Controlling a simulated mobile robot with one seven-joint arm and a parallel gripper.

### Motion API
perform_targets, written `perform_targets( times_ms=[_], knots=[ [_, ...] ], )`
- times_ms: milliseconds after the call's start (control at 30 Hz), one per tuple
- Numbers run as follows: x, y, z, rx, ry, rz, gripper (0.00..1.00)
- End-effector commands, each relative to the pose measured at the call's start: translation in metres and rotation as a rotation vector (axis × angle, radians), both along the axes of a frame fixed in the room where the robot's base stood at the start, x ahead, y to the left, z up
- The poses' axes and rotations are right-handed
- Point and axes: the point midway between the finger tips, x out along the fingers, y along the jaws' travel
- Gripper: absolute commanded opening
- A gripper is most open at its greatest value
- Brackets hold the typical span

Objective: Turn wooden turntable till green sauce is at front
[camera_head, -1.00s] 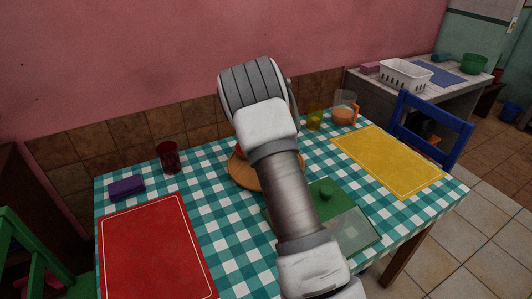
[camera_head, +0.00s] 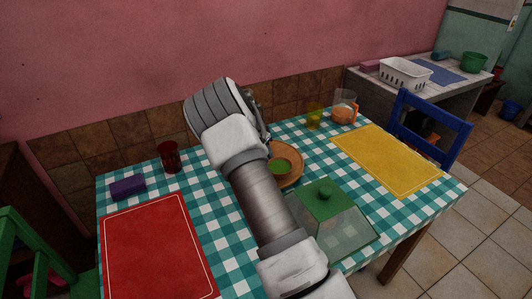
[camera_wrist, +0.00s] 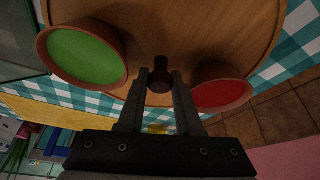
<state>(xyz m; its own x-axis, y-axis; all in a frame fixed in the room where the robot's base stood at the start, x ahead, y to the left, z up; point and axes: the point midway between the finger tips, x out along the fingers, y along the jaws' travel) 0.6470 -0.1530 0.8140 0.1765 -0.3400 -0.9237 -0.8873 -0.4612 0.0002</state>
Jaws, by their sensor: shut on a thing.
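The wooden turntable (camera_head: 296,160) stands on the checked tablecloth, partly hidden by my arm in the head view. Its round top (camera_wrist: 190,30) fills much of the wrist view. The green sauce (camera_head: 281,166) is in a brown bowl on the turntable's near right part in the head view; it is at the left in the wrist view (camera_wrist: 85,56). A bowl of red sauce (camera_wrist: 220,94) is at the right there. My gripper (camera_wrist: 159,78) is shut on a dark upright peg (camera_wrist: 160,64) near the turntable's rim, between the two bowls. My arm hides the gripper in the head view.
A glass box with a green lid (camera_head: 323,199) stands close in front of the turntable. A red mat (camera_head: 158,245), purple block (camera_head: 128,187) and dark red cup (camera_head: 169,156) are left. A yellow mat (camera_head: 388,160), yellow cup (camera_head: 314,117) and jug (camera_head: 344,107) are right.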

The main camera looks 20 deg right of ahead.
Motion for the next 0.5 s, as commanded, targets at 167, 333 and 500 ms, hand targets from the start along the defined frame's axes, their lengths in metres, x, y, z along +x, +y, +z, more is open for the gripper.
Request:
perform_targets(
  times_ms=[167,333,500],
  knots=[
    [0.0001,0.0003,0.0002,0.000,0.001,-0.056,0.00],
    [0.0001,0.0004,0.0001,0.001,0.000,-0.092,0.00],
    [0.0000,0.0006,-0.0002,0.002,0.001,-0.109,0.00]
  ],
)
